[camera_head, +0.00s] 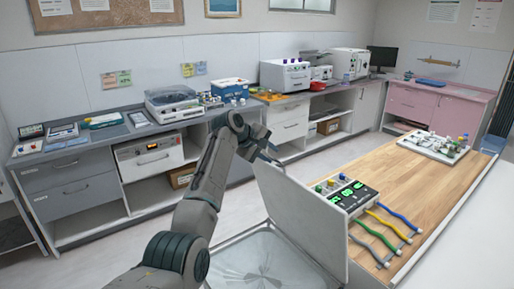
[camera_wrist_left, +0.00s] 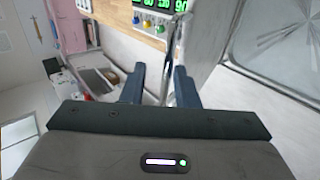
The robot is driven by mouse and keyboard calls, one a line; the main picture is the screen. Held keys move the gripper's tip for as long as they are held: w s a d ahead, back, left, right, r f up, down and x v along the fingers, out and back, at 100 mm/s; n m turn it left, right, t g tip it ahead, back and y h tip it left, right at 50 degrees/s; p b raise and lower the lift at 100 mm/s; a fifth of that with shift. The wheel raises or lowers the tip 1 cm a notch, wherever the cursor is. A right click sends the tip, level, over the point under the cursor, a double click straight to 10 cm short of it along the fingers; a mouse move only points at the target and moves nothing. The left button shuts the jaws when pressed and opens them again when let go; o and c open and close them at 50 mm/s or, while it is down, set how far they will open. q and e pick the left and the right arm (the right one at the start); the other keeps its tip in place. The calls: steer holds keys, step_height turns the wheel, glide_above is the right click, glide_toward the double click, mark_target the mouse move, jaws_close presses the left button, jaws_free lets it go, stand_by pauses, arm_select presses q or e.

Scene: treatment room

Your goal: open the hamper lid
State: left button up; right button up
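The hamper lid (camera_head: 298,222) is a pale panel standing steeply raised, its face toward the left in the head view. The hamper (camera_head: 258,262) is below it, with its square top uncovered at the bottom of the head view. My left gripper (camera_head: 268,151) is at the top far corner of the raised lid. In the left wrist view the two dark fingers (camera_wrist_left: 160,84) stand apart, with the lid's thin edge (camera_wrist_left: 173,62) running between them. I cannot tell whether they touch it. The hamper's top also shows at right (camera_wrist_left: 275,40). My right gripper is out of view.
A wooden-topped table (camera_head: 440,180) with a green-display device (camera_head: 345,190) and coloured cables stands right beside the lid. A grey counter (camera_head: 70,165) with equipment runs along the back wall. Open floor (camera_head: 130,240) lies at the left.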

arm_select(q)
steer(key=b+v, duration=0.2)
steer(key=v, duration=0.5)
steer(key=shift+s+r, duration=0.25)
steer(key=shift+r, duration=0.05)
steer(key=shift+a, duration=0.15)
